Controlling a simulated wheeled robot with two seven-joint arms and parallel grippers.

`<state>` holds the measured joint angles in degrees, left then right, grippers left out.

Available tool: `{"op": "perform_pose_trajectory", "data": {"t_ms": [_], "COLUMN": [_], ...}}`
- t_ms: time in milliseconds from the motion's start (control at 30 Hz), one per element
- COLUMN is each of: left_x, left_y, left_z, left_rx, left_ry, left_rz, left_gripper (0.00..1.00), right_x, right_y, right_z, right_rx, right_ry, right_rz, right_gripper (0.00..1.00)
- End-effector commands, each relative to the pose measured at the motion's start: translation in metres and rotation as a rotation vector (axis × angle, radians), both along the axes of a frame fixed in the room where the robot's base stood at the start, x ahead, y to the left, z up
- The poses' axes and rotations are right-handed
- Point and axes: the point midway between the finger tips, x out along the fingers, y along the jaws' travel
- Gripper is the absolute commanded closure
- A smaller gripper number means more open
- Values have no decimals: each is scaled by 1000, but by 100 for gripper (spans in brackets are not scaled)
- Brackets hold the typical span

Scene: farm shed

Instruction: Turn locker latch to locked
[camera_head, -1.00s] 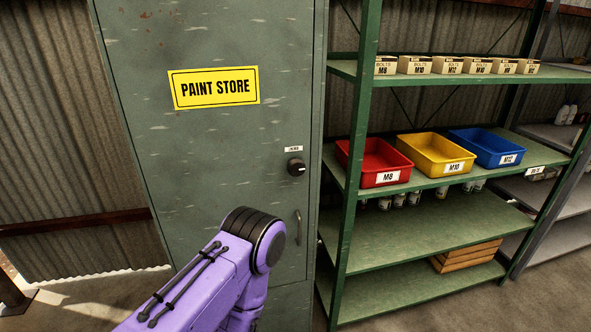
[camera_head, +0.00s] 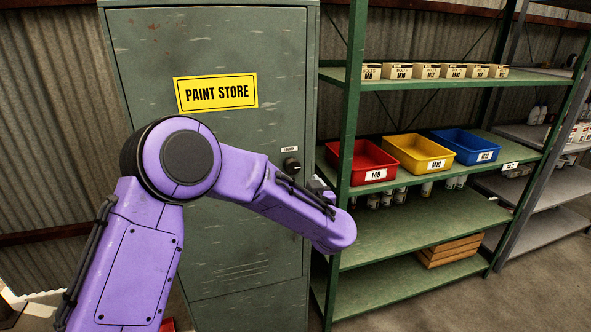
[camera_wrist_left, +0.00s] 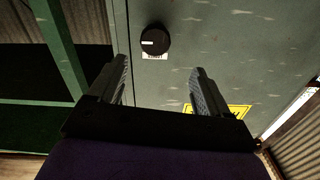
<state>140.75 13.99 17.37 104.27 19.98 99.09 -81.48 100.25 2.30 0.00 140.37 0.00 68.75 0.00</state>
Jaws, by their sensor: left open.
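The green-grey locker (camera_head: 225,140) stands upright with its door shut and a yellow PAINT STORE sign (camera_head: 216,93) on it. Its latch is a round black knob (camera_head: 291,165) below a small white label; the knob also shows in the left wrist view (camera_wrist_left: 155,40), with a white mark on its face. My left gripper (camera_head: 318,186) is mostly hidden by my purple arm in the head view, close to the knob. In the left wrist view my left gripper (camera_wrist_left: 160,68) is open and empty, its fingertips apart, with the knob beyond the gap. My right gripper is out of view.
A green shelf rack (camera_head: 400,230) stands right beside the locker, its post near my left wrist. It holds a red bin (camera_head: 359,163), a yellow bin (camera_head: 417,153), a blue bin (camera_head: 467,145) and small bolt boxes above. A wooden crate (camera_head: 449,251) sits low.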

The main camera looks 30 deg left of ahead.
Motion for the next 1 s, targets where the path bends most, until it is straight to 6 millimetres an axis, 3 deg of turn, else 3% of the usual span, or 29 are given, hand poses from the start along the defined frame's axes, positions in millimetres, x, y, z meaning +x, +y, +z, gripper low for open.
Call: {"op": "perform_pose_trajectory", "data": {"t_ms": [167, 500, 867, 900, 1000], "left_x": [16, 61, 69, 69, 69], "left_y": [15, 69, 78, 78, 78], "left_z": [1, 1, -2, -2, -1], "left_rx": [16, 17, 18, 18, 18], "left_ry": [22, 21, 21, 21, 21], "left_rz": [-4, -5, -7, -7, -7], "left_gripper": [22, 22, 22, 25, 58], "right_x": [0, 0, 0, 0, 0], "right_y": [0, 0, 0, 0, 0], "right_z": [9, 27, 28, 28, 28], "right_rx": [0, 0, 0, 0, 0], "right_ry": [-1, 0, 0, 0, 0], "right_rz": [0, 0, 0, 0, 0], "right_gripper": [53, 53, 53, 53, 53]}}
